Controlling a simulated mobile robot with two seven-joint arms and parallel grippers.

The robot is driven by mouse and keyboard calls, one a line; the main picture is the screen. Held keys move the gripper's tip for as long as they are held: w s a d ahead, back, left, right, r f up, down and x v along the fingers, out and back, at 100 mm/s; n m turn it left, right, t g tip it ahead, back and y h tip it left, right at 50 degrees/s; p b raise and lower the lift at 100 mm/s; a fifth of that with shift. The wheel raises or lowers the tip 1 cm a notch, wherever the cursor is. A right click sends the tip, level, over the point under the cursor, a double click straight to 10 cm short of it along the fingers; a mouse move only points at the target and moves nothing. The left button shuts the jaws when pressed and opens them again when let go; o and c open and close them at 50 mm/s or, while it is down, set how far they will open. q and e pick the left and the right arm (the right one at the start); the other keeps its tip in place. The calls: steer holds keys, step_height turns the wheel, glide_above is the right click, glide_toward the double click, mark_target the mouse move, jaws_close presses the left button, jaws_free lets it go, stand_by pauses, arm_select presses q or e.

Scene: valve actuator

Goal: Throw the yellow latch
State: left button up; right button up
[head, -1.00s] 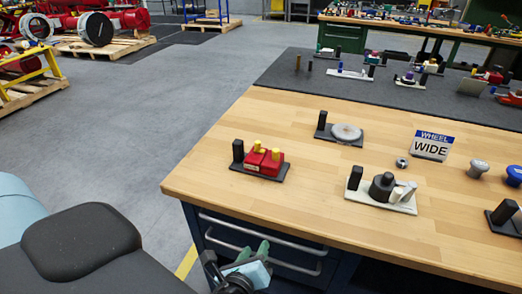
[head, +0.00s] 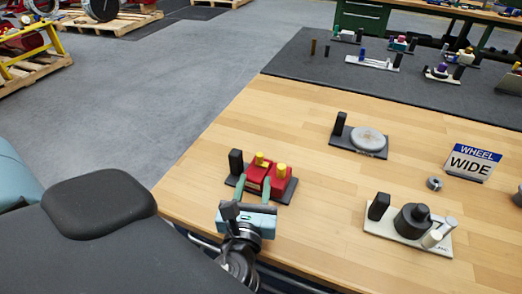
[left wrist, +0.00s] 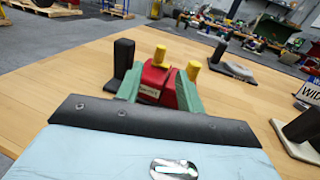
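A red block (head: 256,176) with two yellow knobs sits on a dark base plate (head: 286,191) beside a black post near the table's left edge. The left yellow knob (head: 260,159) and the right yellow knob (head: 281,170) stand up from the block. My left gripper (head: 254,184) is open, its green fingers apart at the near side of the block. In the left wrist view, the red block (left wrist: 155,85) shows between the fingers (left wrist: 160,88), and the right knob (left wrist: 193,70) is just above the right fingertip. Contact cannot be told. My right gripper is not in view.
A white plate (head: 380,234) with black and pale cylinders stands to the right. Behind are a round grey disc (head: 368,140) on a dark base, a metal ring (head: 435,183) and a "WHEEL WIDE" sign (head: 470,163). Bare wood lies between the devices.

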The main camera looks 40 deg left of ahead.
mark_target(259, 159)
arm_select(q)
steer(key=shift+s+d+r, duration=0.1)
steer(key=shift+s, duration=0.05)
steer(key=shift+x, duration=3.85)
steer(key=shift+c, duration=0.2)
jaws_close()
